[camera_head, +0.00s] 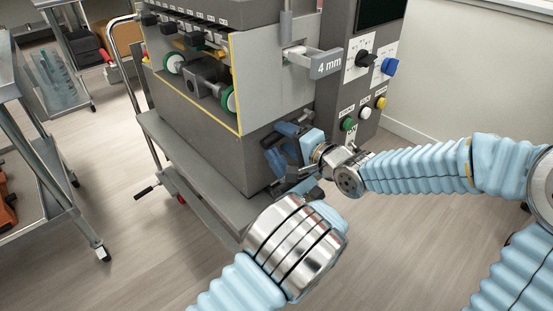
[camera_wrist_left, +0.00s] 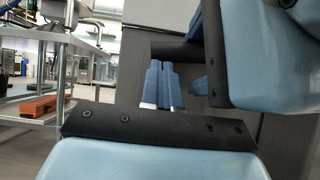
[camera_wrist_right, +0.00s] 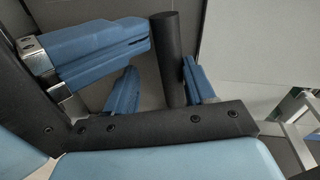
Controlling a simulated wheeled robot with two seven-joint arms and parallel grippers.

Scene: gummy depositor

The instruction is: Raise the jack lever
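A black round bar (camera_wrist_right: 172,60) stands out from the grey machine side in the right wrist view. It looks like the lever's grip, but its base is hidden. It also shows in the left wrist view (camera_wrist_left: 178,50). My right gripper (camera_wrist_right: 159,68) has its blue fingers apart, one on each side of the bar. My left gripper (camera_wrist_left: 163,68) has its fingers together and empty, with its tips close beside the bar; I cannot tell if they touch it. In the head view my grippers hide the bar at the machine's lower right corner.
The machine (camera_head: 190,125) stands on a grey wheeled cart (camera_head: 150,125). A short rod with a black grip (camera_head: 143,193) sticks out low at the cart's left. Knobs and buttons (camera_head: 365,112) are above my right gripper. A shelf trolley (camera_head: 45,155) stands left; the floor between is clear.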

